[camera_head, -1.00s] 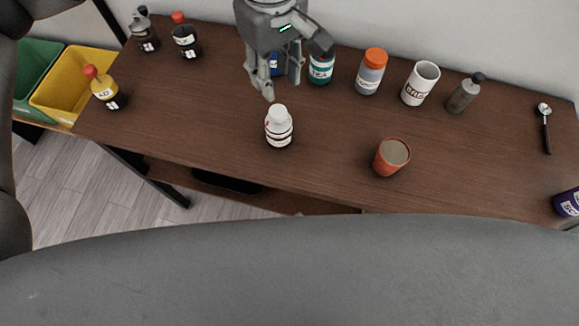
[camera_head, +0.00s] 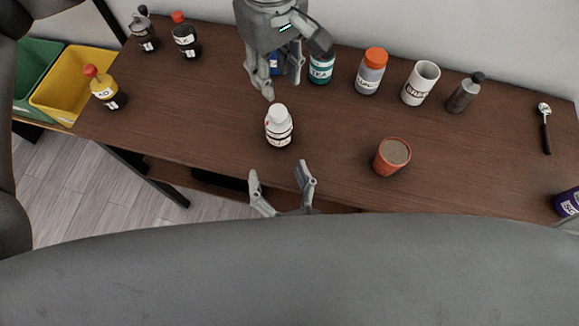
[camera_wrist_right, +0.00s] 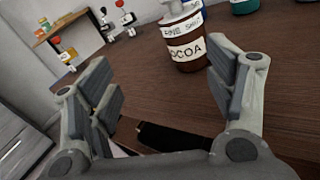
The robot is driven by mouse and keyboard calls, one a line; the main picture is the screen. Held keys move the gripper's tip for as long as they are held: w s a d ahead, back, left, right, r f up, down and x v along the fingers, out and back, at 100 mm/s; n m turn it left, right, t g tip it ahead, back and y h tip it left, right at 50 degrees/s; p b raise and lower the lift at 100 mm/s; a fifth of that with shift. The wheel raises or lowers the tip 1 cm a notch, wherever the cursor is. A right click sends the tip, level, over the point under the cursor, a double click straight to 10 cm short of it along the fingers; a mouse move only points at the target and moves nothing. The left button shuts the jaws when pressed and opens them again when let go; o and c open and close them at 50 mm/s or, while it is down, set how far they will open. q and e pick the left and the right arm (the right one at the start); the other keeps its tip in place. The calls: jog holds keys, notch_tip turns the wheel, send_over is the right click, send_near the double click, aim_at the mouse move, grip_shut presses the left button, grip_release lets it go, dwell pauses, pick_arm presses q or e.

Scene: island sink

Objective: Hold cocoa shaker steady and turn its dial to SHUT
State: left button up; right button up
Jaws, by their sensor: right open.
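The cocoa shaker (camera_head: 279,134) stands upright on the brown table, with a white top and a brown body. In the right wrist view the shaker (camera_wrist_right: 190,52) reads COCOA, with FINE and SHUT on the white band above; its top is cut off. My left gripper (camera_head: 280,87) points down just behind the shaker, open and apart from it. My right gripper (camera_head: 280,172) is open and empty at the table's front edge, its fingers towards the shaker. In the right wrist view the shaker stands beyond the right gripper's (camera_wrist_right: 160,75) fingers, untouched.
A teal-labelled jar (camera_head: 321,68), orange-capped jar (camera_head: 371,73), white mug (camera_head: 421,84) and grey bottle (camera_head: 465,93) line the back. An orange cup (camera_head: 391,157) stands right of the shaker. Several bottles stand at the left, including a yellow one (camera_head: 105,90).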

aim_at(279, 125)
jog(key=shift+w+d+f+n+t+h, duration=0.15)
jog(key=shift+w+d+n+h, duration=0.2)
jog(key=shift+w+d, duration=0.2)
jog(key=shift+w+d+f+n+t+h, duration=0.15)
jog(key=shift+w+d+n+h, duration=0.1)
jog(key=shift+w+d+h, duration=0.25)
jog(key=w, duration=0.3)
jog(key=w+a, duration=0.1)
jog(key=w, duration=0.6)
jog(key=shift+w+a, duration=0.15)
jog(key=shift+a, duration=0.1)
jog(key=c, duration=1.2)
